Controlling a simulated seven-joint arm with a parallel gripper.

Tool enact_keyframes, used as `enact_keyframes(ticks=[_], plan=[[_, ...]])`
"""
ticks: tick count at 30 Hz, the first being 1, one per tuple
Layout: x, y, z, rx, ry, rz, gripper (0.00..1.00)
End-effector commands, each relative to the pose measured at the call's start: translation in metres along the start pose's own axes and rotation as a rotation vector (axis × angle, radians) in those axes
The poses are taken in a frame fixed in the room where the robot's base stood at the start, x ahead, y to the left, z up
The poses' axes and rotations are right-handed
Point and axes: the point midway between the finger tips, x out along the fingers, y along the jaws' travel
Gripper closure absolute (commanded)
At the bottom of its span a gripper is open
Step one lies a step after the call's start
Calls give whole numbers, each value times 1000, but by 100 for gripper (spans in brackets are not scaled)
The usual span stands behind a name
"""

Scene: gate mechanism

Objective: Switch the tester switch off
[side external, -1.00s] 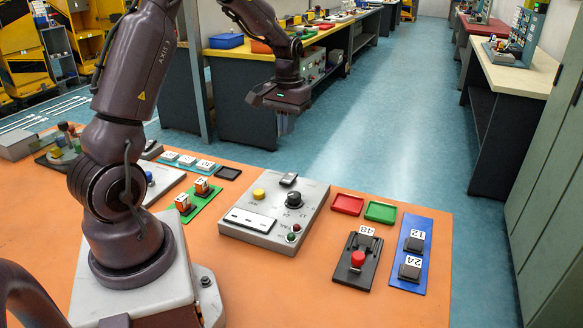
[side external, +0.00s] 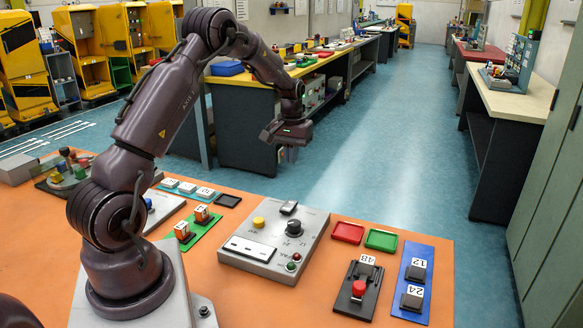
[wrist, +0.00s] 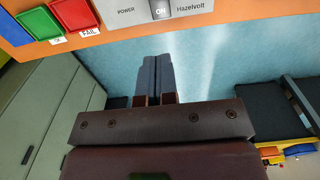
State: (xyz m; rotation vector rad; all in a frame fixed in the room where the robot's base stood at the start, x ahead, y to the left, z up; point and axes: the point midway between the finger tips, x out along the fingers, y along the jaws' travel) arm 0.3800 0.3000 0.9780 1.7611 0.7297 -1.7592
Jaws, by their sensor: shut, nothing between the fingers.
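The tester (side external: 262,240) is a grey box on the orange table, with a yellow button, a black knob (side external: 294,228) and a display panel. Its switch (side external: 289,208) is a small rocker at the far edge of the top. In the wrist view the switch (wrist: 161,8) shows at the top edge, reading "ON", beside the words POWER and Hazelvolt. My gripper (side external: 288,154) is shut and empty, fingers pointing down, beyond the far edge of the table and above the tester. Its closed fingers also show in the wrist view (wrist: 155,66), apart from the switch.
A red tray (side external: 347,232) and a green tray (side external: 381,240) lie right of the tester. A black base with a red button (side external: 359,288) and a blue mat with weights (side external: 428,285) are further right. Numbered blocks on a green mat (side external: 204,225) lie left.

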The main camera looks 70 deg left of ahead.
Motion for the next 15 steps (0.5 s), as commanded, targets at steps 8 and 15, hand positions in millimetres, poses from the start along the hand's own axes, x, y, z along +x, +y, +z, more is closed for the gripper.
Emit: enact_keyframes(ticks=[8, 15], plan=[[61, 0, 1, 0, -6, 0, 100], [104, 0, 1, -1, -4, 0, 100]])
